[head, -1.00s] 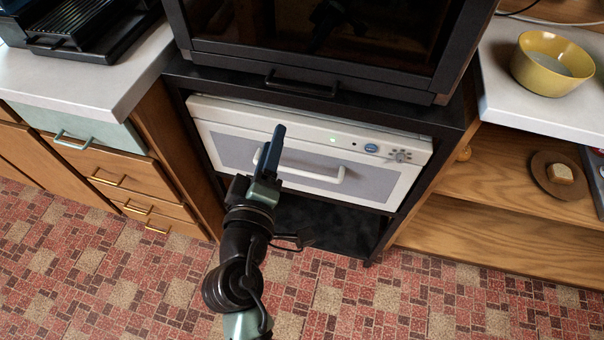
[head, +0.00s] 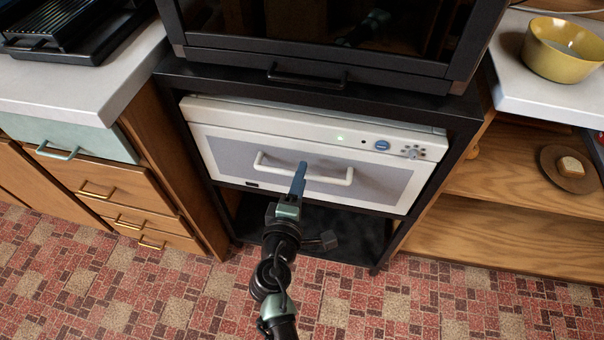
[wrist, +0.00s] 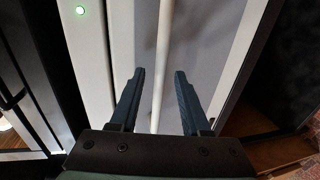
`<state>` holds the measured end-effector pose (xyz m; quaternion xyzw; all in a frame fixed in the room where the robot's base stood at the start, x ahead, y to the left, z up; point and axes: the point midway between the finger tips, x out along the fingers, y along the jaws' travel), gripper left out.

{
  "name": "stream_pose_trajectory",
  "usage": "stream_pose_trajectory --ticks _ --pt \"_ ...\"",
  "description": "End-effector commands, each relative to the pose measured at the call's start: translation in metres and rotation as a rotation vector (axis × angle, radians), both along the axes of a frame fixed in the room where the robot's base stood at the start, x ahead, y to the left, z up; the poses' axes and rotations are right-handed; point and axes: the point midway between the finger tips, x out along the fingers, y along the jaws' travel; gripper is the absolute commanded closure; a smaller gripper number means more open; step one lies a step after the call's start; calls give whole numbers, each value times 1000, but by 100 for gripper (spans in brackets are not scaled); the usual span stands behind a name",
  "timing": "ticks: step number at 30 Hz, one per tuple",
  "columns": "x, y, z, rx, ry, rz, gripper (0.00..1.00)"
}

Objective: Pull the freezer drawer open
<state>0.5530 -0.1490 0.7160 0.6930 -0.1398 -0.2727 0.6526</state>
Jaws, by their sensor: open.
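The freezer drawer (head: 225,152) is a white front with a grey panel, set in a black frame and flush with it. Its white bar handle (head: 330,180) runs across the panel. My gripper (head: 300,172) is in front of the handle near its middle in the head view. In the wrist view my gripper (wrist: 158,75) is open, with the handle (wrist: 163,60) running lengthwise in the picture between the two dark blue fingers. I cannot tell whether the fingers touch the handle. The fingers hide a small part of the handle in the head view.
A black oven (head: 310,75) with its own handle sits just above. A wooden cabinet with drawers (head: 105,180) stands left, and wooden shelves (head: 510,225) stand right. A yellow bowl (head: 562,62) is on the right counter. The tiled floor in front is clear.

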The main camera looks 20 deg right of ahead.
Motion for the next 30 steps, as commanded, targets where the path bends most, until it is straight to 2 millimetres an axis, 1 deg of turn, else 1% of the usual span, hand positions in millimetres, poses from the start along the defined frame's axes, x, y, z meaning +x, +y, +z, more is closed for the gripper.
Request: stream_pose_trajectory --ticks 3,6,15,23,30 --pt "10 -6 -2 0 -1 1 53" --pt "14 -9 -4 0 0 0 53" --pt "15 -10 -3 0 0 1 53" --pt "15 -10 -3 0 0 1 100" --pt "15 -10 -3 0 0 1 100"
